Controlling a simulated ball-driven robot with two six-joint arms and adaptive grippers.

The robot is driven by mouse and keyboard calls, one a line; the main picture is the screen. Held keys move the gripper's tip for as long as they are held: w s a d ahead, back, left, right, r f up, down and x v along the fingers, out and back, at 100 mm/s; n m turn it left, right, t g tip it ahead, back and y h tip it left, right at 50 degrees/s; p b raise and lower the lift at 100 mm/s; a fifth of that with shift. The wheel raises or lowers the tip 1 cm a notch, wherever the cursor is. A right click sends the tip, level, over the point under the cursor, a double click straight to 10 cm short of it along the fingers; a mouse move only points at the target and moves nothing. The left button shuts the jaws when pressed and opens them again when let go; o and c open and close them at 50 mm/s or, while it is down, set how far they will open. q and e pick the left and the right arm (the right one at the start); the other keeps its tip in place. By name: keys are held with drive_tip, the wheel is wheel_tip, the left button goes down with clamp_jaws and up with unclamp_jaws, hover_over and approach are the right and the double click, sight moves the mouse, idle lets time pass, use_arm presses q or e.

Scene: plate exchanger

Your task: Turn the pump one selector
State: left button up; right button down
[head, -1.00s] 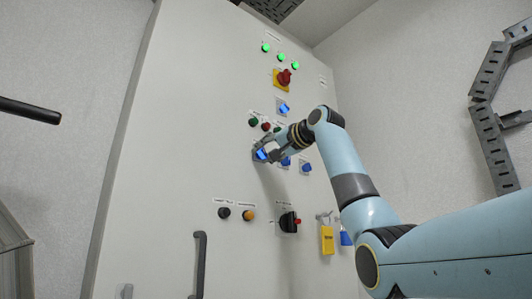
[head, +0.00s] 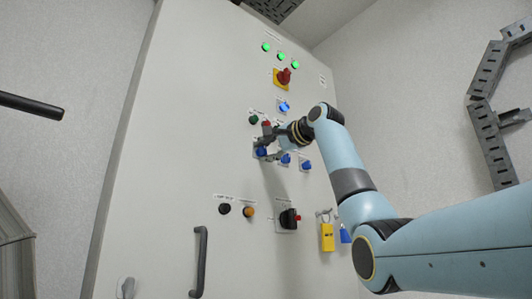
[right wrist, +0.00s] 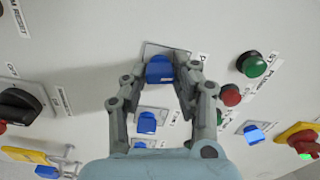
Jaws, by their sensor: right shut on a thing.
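Three blue selectors sit in a row on the pale cabinet door: the leftmost selector (head: 261,152), the middle selector (head: 286,159) and the right selector (head: 306,165). Their labels are too small to read. My right gripper (head: 264,145) is at the leftmost one, one finger above it and one below, hiding part of its plate. In the right wrist view the held selector (right wrist: 160,70) sits between the fingertips of my right gripper (right wrist: 160,63), which is shut on it. Another blue selector (right wrist: 146,122) shows between the fingers there. My left gripper is not in view.
A green button (head: 253,119) and a red button (head: 266,125) sit close above the gripper. A single blue selector (head: 284,107) and a red-yellow switch (head: 283,77) are higher. A black rotary switch (head: 288,220), yellow padlock (head: 327,238) and door handle (head: 199,262) are below.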

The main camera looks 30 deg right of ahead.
drive_tip(key=shift+f+m+b, duration=0.1)
drive_tip(key=shift+m+b, duration=0.25)
drive_tip(key=shift+m, duration=0.95)
drive_tip(key=c, duration=1)
unclamp_jaws()
drive_tip(key=shift+c, duration=0.2)
drive_tip(key=s+d, duration=0.1)
drive_tip(key=s, duration=1.1)
